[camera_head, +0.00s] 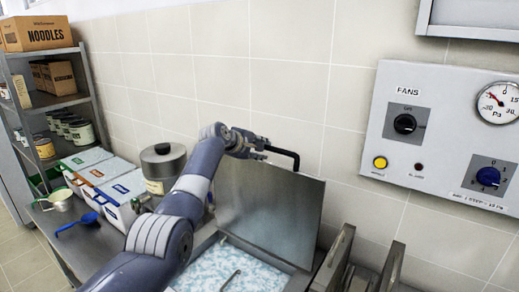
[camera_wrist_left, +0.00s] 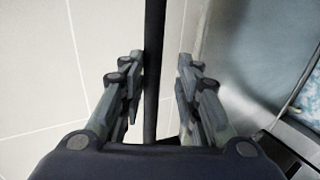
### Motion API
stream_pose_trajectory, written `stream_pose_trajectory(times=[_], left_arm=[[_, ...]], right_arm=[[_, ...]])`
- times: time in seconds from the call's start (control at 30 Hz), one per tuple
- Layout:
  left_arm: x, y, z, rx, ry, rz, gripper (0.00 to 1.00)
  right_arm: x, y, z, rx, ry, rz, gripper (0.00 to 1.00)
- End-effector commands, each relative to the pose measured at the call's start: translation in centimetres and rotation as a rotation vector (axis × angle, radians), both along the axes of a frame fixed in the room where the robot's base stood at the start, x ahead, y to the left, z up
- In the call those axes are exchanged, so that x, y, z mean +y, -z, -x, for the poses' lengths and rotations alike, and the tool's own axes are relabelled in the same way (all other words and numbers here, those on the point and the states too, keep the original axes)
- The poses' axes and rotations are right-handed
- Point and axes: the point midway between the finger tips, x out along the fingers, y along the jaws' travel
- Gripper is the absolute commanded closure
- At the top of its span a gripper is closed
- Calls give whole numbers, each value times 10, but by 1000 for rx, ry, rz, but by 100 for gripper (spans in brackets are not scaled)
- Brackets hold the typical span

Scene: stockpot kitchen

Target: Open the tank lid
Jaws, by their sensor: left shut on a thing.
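The tank lid (camera_head: 268,212) is a grey metal panel, raised and standing steeply tilted near the tiled wall. Its black bar handle (camera_head: 287,154) sticks out at the top. The open tank below shows a blue-and-white mottled content (camera_head: 232,270) with a thin metal rod in it. My left gripper (camera_head: 262,148) is at the handle, shut on it. In the left wrist view the dark handle bar (camera_wrist_left: 153,60) runs between the fingers (camera_wrist_left: 158,88), with the lid (camera_wrist_left: 235,75) to the right. My right gripper is not in view.
A control panel (camera_head: 447,135) with knobs and a gauge is on the wall at right. Two upright metal plates (camera_head: 338,262) stand right of the tank. A lidded pot (camera_head: 163,163), white bins (camera_head: 87,158) and a blue scoop (camera_head: 77,223) are on the left counter.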

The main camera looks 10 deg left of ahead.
Motion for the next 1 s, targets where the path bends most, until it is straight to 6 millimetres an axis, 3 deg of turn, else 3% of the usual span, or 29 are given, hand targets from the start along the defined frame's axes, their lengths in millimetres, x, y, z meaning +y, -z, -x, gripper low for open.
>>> stream_pose_trajectory(times=[0.03, 0.4, 1.0], left_arm=[[-1, 10, 2, 18, 3, -2, 75], [0, 10, 7, 21, 6, -3, 75], [19, -25, 53, 6, 0, -1, 75]], right_arm=[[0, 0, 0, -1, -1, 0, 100], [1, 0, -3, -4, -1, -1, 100], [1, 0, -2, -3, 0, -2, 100]])
